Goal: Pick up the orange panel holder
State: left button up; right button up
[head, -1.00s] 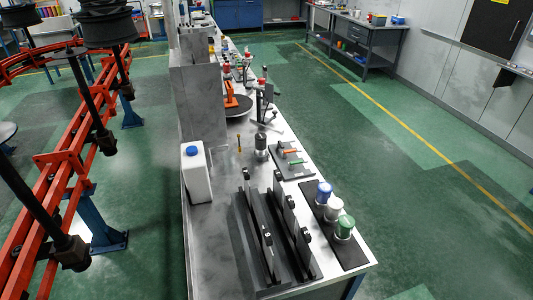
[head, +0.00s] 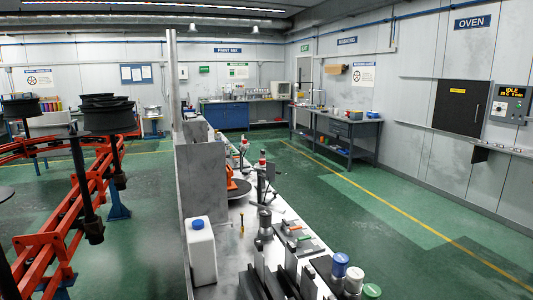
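An orange object (head: 239,187) stands on the long bench in the head view, on or beside a dark round disc. It is the likeliest match for the orange panel holder, but it is small and partly hidden by the grey upright panel (head: 202,180), so I cannot make out its shape. Neither of my grippers is in view.
A white container with a blue cap (head: 202,252) stands at the bench's left edge. Blue, white and green capped jars and dark upright plates fill the near end. An orange-red rail frame (head: 45,240) runs along the left. Green floor (head: 400,240) is clear on the right.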

aim_at(231, 185)
jog(key=i+j+z, duration=0.1)
jog(key=j+z, duration=0.85)
jog(key=j, duration=0.15)
jog(key=k+j+z, duration=0.1)
jog(key=j+z, duration=0.35)
jog(key=i+j+z, duration=0.15)
jog(key=j+z, duration=0.2)
jog(key=j, duration=0.55)
jog(key=j+z, duration=0.3)
jog(key=j, duration=0.65)
jog(key=j+z, duration=0.35)
jog(key=j, duration=0.6)
jog(key=i+j+u, duration=0.1)
jog(key=j+u, duration=0.2)
jog(key=j, duration=0.9)
